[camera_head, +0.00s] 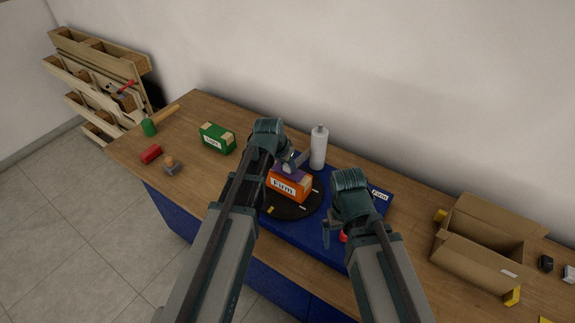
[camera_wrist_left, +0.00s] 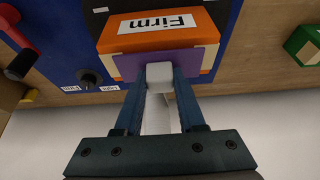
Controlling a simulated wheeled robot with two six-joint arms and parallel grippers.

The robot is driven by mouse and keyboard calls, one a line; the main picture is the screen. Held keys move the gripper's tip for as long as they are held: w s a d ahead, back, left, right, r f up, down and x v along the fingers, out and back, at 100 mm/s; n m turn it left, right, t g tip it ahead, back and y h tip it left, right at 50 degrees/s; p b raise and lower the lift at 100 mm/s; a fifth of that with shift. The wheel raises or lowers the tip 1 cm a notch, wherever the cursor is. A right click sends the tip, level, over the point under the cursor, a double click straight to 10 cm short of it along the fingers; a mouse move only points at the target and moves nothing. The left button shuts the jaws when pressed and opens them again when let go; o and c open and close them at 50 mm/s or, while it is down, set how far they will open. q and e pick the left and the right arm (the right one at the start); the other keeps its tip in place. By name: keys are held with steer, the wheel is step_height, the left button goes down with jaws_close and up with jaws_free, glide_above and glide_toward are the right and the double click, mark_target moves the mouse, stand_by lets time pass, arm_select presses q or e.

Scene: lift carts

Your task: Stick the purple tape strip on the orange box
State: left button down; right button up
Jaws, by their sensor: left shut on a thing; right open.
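The orange box (camera_head: 290,187), labelled "Firm", stands on a dark round plate (camera_head: 284,211). It also shows in the left wrist view (camera_wrist_left: 205,22). The purple tape strip (camera_wrist_left: 190,62) lies across the box's edge, against a tan part. It shows at the top of the box in the head view (camera_head: 283,168). My left gripper (camera_wrist_left: 160,80) is shut at the strip, with a white block between its fingertips; I cannot tell whether block and strip are joined. My right gripper (camera_head: 333,240) is open and empty near a red thing (camera_head: 343,236), right of the box.
A white bottle (camera_head: 318,148) stands close behind the box. A blue mat (camera_head: 290,232) lies under the plate. A green box (camera_head: 217,139), red block (camera_head: 151,154), mallet (camera_head: 150,126) and stamp (camera_head: 172,167) are left. An open carton (camera_head: 480,252) stands right.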

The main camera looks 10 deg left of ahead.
arm_select(q)
steer(key=shift+f, duration=0.15)
steer(key=shift+c, duration=2.1)
jaws_free()
steer(key=p+v, duration=1.2)
steer(key=v, duration=0.2)
steer(key=shift+p, duration=0.35)
steer(key=shift+w+f, duration=0.1)
steer(key=b+x, duration=1.2)
steer(key=x, duration=0.1)
steer(key=shift+f, duration=0.2)
steer(key=shift+r, duration=0.2)
